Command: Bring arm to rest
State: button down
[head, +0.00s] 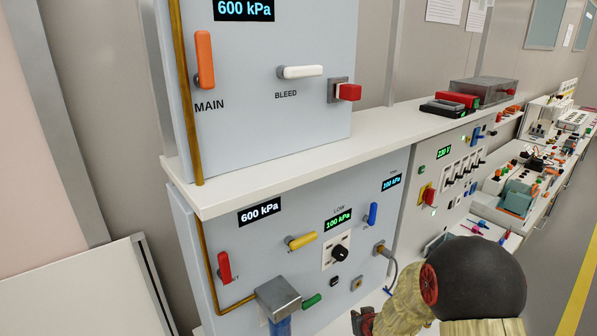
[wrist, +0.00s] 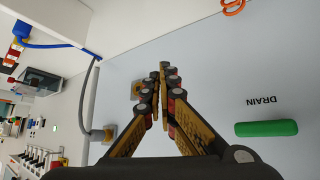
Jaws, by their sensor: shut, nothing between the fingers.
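My arm (head: 470,280) reaches in from the bottom right of the head view, with a dark rounded joint and tan links. The end of it is cut off by the lower edge there. In the wrist view my gripper (wrist: 164,72) has its fingers together with nothing between them. The fingers lie in front of the pale lower panel (wrist: 215,75). A green drain handle (wrist: 266,128) is to the right of the fingers, apart from them. I cannot tell the exact gap between fingertips and panel.
The lower cabinet carries a red handle (head: 223,266), yellow handle (head: 302,240), blue handle (head: 372,214) and black knob (head: 340,253). A grey box-topped fitting (head: 278,297) juts out. A cable (wrist: 45,44) hangs left in the wrist view. Open floor (head: 560,270) is at right.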

jog(key=s+d+r+g, duration=0.2)
jog(key=s+g, duration=0.3)
jog(key=s, duration=0.9)
jog(key=s+a+r+t+b, duration=0.1)
jog(key=s+r+b, duration=0.1)
jog(key=s+r, duration=0.8)
jog(key=s+a+r+m+b, duration=0.1)
jog(key=s+a+r+b, duration=0.1)
jog(key=s+r, duration=0.9)
notch_tip(320, 180, up, 2)
jog(key=shift+a+r+t+b, duration=0.25)
jog(key=shift+t+b, duration=0.15)
jog(key=shift+b, duration=0.3)
